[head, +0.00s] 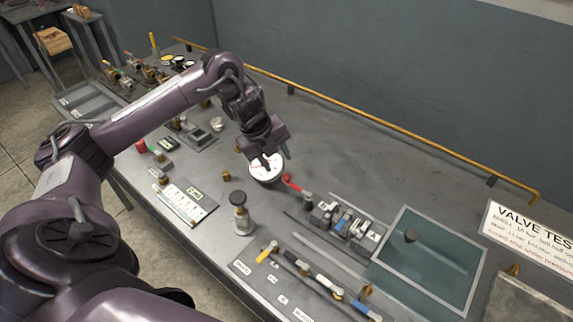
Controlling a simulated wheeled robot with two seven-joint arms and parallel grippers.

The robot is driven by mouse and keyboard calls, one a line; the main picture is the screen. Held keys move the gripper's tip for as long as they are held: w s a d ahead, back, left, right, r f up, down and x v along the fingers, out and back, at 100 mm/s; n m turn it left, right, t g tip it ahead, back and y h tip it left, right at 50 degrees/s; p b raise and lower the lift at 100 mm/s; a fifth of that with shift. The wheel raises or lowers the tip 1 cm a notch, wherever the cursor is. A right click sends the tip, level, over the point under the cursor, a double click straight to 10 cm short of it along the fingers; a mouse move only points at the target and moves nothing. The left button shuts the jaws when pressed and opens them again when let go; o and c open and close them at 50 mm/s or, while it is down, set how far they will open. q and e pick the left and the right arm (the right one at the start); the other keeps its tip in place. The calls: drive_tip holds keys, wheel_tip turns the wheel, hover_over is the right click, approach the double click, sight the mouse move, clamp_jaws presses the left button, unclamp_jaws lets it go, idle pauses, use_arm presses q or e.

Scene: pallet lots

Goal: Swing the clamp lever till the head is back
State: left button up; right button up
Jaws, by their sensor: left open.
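A red-handled lever (294,185), which looks like the clamp lever, is on the grey bench just right of a round white gauge (266,171). Its handle slants up and left from a dark metal body (307,201). I cannot tell the clamp head's position at this size. My left gripper (269,160) points down over the gauge, open and with nothing visible between its fingers. It is up and left of the red handle and appears apart from it. My right gripper is not in view.
A row of small grey blocks (345,226) and a clear-lidded tray (428,262) lie to the right. A black-knobbed post (240,212) stands in front. Coloured-handle valves (320,281) line the front edge.

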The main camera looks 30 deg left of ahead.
sight(285, 176)
use_arm(q)
drive_tip(key=f, duration=0.1)
drive_tip(key=d+f, duration=0.1)
drive_tip(key=f, duration=0.1)
drive_tip(key=shift+f+p, duration=0.25)
drive_tip(key=shift+p, duration=0.05)
drive_tip(key=shift+w+x, duration=0.2)
drive_tip(key=shift+x, duration=0.95)
drive_tip(key=shift+w+f, duration=0.1)
drive_tip(key=shift+f, duration=0.1)
clamp_jaws()
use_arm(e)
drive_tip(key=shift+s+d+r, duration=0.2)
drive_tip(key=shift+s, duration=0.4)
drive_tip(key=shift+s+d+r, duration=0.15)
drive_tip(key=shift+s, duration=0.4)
